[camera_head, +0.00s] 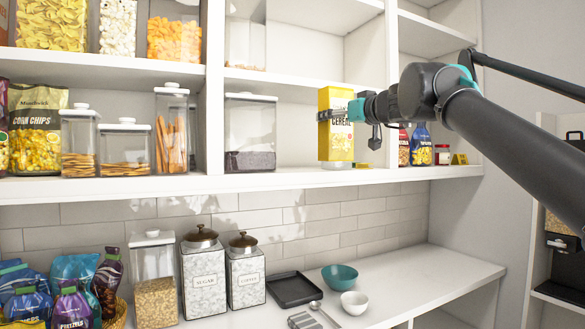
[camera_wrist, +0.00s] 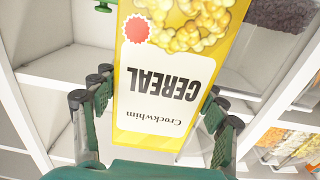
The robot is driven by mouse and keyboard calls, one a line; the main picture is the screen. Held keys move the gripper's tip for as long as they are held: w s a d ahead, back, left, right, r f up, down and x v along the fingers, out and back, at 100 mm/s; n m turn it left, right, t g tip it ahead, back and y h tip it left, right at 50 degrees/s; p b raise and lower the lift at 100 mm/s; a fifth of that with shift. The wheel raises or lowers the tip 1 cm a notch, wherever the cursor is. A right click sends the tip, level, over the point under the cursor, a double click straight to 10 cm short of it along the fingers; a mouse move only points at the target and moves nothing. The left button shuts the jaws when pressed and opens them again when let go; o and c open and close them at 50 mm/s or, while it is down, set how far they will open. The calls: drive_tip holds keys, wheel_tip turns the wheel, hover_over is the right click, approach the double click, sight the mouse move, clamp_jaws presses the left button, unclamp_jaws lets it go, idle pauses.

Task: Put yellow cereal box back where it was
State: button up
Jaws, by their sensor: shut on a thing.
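A clear jar with dark contents (camera_head: 250,133) stands left of the box. Blue and red snack bags (camera_head: 421,146) and a small red jar (camera_head: 442,155) stand to the right. Below, the counter holds canisters (camera_head: 203,275), a black tray (camera_head: 294,289) and bowls (camera_head: 339,277).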

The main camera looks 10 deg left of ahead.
drive_tip(key=f+x, duration=0.3)
drive_tip(key=x, duration=1.5)
drive_tip(key=shift+a+f, duration=0.15)
drive_tip(key=shift+f, duration=0.05)
drive_tip(key=shift+s+f, duration=0.15)
drive_tip(key=o, duration=1.3)
drive_tip(key=v, duration=1.2)
